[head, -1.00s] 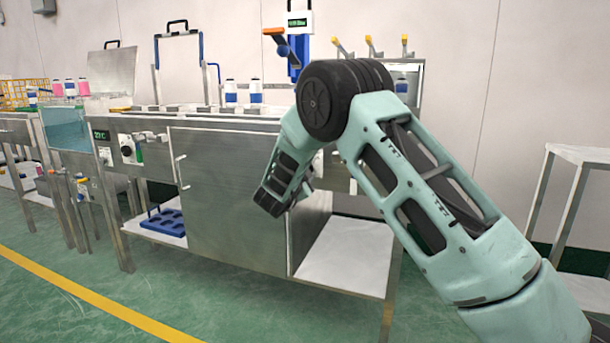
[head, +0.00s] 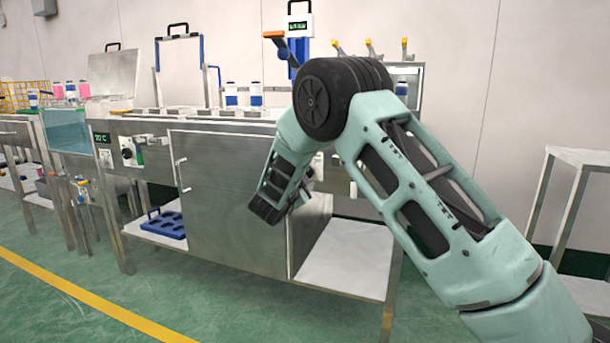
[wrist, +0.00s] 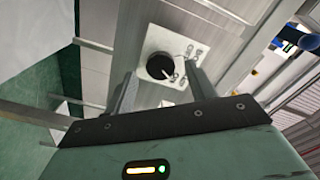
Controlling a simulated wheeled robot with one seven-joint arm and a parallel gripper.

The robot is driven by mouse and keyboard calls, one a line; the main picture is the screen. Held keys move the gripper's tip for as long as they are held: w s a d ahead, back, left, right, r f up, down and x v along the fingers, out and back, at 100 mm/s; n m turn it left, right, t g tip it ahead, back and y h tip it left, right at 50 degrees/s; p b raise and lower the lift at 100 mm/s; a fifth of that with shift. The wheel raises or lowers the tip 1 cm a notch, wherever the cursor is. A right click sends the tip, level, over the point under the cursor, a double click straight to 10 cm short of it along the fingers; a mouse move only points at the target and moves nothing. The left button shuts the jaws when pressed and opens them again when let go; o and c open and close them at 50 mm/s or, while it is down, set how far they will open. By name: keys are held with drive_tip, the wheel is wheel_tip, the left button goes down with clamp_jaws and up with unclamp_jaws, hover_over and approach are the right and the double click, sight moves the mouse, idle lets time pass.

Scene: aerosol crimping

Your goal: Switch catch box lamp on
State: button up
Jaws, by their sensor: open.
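In the wrist view, a round black knob (wrist: 161,67) with a white pointer line sits on a white plate (wrist: 182,46) on a grey metal face. The plate has small markings, too small to read. My gripper (wrist: 164,82) is open. Its two fingers reach toward the metal face on either side of the knob, which looks clear of both; I cannot tell the remaining distance. In the head view my gripper is mostly hidden by my own arm, at the right part of the steel bench. I cannot identify the catch box or its lamp.
The steel bench cabinet (head: 232,200) has an open lower shelf (head: 345,258) at its right. A blue tray (head: 165,224) lies on the left shelf. Several levers with yellow tips (head: 370,48) stand at the back. A white stand (head: 585,155) is at the far right; the green floor in front is clear.

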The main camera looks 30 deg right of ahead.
drive_tip(key=p+v, duration=0.2)
drive_tip(key=v, duration=1.3)
drive_tip(key=shift+s+p, duration=0.15)
drive_tip(key=shift+p, duration=0.25)
